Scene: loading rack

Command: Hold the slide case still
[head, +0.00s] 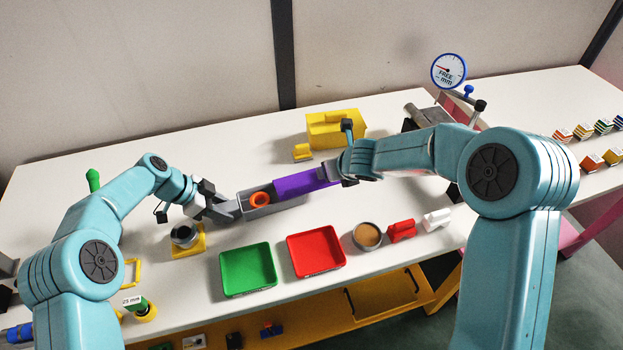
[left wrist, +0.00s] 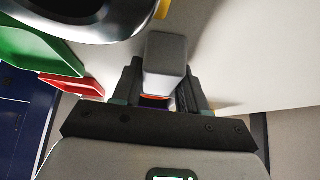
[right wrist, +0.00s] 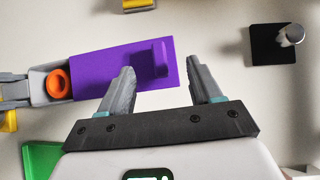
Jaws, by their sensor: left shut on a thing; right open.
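The slide case is a long grey box (head: 262,213) with a purple sliding lid (head: 298,184). The lid is partly slid toward the right, and an orange ring (right wrist: 57,83) shows in the uncovered left part. My left gripper (head: 236,207) is shut on the case's grey left end, which sits between the fingers in the left wrist view (left wrist: 165,55). My right gripper (right wrist: 160,80) is open at the lid, its fingers apart near the raised purple tab (right wrist: 161,57). The tab is not clamped. In the head view my right arm partly hides the lid's right end.
A green tray (head: 247,290) and a red tray (head: 316,271) lie in front of the case. A yellow box (head: 325,135) stands behind it. A round container (head: 367,236) and a dial gauge (head: 449,71) are to the right.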

